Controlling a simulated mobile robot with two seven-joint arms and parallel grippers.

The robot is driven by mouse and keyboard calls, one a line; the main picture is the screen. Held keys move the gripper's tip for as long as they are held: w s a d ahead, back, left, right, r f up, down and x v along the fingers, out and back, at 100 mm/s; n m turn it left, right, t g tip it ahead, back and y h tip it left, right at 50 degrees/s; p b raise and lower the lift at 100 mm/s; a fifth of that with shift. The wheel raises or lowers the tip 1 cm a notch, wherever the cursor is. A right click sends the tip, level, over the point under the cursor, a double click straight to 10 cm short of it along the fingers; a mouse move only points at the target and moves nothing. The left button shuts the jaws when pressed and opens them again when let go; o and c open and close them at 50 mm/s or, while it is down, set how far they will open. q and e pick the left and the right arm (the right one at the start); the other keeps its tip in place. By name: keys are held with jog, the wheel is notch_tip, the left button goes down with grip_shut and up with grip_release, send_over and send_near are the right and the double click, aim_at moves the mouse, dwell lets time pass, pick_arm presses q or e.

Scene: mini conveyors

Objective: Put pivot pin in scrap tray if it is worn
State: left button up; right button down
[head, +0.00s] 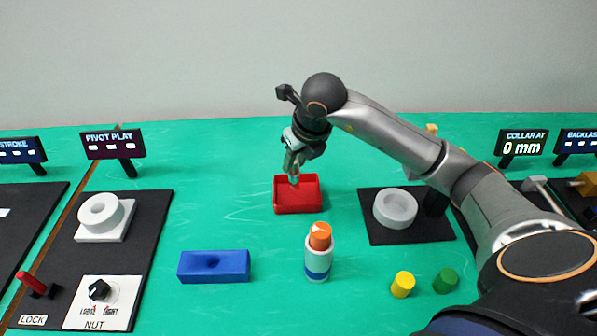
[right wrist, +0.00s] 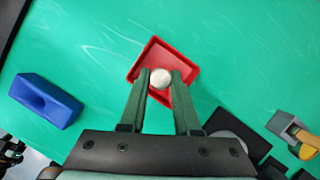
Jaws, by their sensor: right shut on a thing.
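My right gripper (head: 293,172) is above the red tray (head: 298,209), pointing down. In the right wrist view its two fingers (right wrist: 161,88) are shut on a pale, round-ended thing, which I take to be the pivot pin (right wrist: 161,78). The pin is seen end-on over the red tray (right wrist: 150,53), and its length and any wear cannot be made out. The tray floor that shows looks empty. My left gripper is not in view.
A blue block with a hole (head: 213,266), a white bottle with a blue band and orange top (head: 318,262), and yellow (head: 403,285) and green (head: 445,281) cylinders stand in front. The PIVOT PLAY display (head: 113,145) shows dashes. A pale ring (head: 395,209) is at right.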

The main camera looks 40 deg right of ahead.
aim_at(298, 186)
jog(key=shift+d+f, duration=0.3)
jog(key=shift+f, duration=0.05)
jog(key=shift+d+f, duration=0.15)
jog(key=shift+f, duration=1.5)
jog(key=shift+f, duration=0.1)
jog(key=c, duration=0.6)
grip_release()
jog(key=shift+r, duration=0.25)
jog(key=v, duration=1.1)
jog(key=shift+s+r+p, duration=0.2)
jog(key=shift+r+p, duration=0.1)
jog(key=shift+p, duration=0.05)
